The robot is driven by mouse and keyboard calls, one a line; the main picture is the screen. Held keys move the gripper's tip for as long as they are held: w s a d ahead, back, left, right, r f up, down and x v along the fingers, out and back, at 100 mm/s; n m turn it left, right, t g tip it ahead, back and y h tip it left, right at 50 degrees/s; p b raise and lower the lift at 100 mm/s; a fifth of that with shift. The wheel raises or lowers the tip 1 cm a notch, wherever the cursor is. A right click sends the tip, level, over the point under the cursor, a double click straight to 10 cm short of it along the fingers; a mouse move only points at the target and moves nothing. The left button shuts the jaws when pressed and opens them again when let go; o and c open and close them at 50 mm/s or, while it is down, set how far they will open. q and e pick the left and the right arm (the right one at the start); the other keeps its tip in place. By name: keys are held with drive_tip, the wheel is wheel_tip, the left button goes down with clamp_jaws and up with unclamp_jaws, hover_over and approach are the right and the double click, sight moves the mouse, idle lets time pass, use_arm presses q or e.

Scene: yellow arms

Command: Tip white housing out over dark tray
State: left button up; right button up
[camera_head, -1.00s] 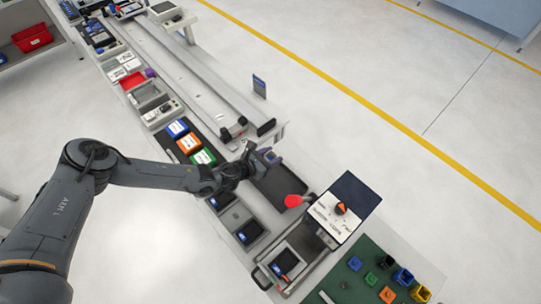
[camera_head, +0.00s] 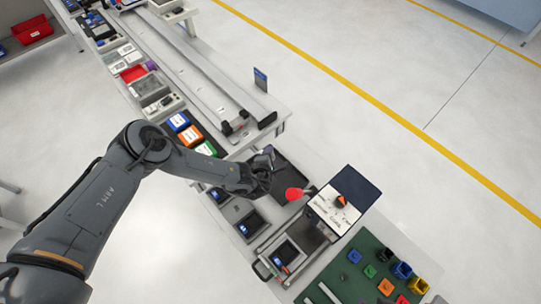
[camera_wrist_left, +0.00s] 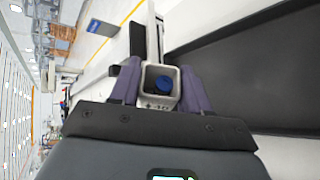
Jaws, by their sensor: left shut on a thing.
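My left gripper (camera_head: 265,160) is over the near left side of the dark tray (camera_head: 289,177), at the tray's edge. In the left wrist view, its two purple fingers (camera_wrist_left: 160,88) are shut on the white housing (camera_wrist_left: 147,100). The housing is a pale, square, open-mouthed box, and its opening faces the wrist camera. A blue round piece (camera_wrist_left: 163,84) shows inside it. The dark tray (camera_wrist_left: 235,45) lies to the right of the housing in that view, and its visible floor looks empty. In the head view the housing is mostly hidden by the gripper. My right gripper is not in view.
A red round knob (camera_head: 294,194) stands at the tray's near right edge, beside a box with a white labelled panel (camera_head: 333,209). Blue, orange and green labelled bins (camera_head: 190,135) lie left of the tray. A green mat (camera_head: 365,268) holds small coloured parts.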

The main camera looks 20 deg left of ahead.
use_arm(q)
wheel_tip(320, 180, down, 3)
drive_tip(key=shift+r+m+t+y+b, duration=0.1)
drive_tip(key=shift+m+t+y+b, duration=0.2)
drive_tip(key=shift+m+y+b, duration=0.9)
wheel_tip(320, 180, down, 2)
drive_tip(key=m+t+y+b, duration=0.1)
drive_tip(key=m+y+b, duration=0.1)
drive_tip(key=b, duration=0.1)
drive_tip(key=shift+m, duration=0.4)
drive_tip(key=shift+d+r+m+t+y+b, duration=0.1)
drive_tip(key=shift+m+t+y+b, duration=0.5)
drive_tip(key=shift+m+y+b, duration=0.5)
drive_tip(key=shift+r+p, duration=0.2)
drive_tip(key=shift+p, duration=0.2)
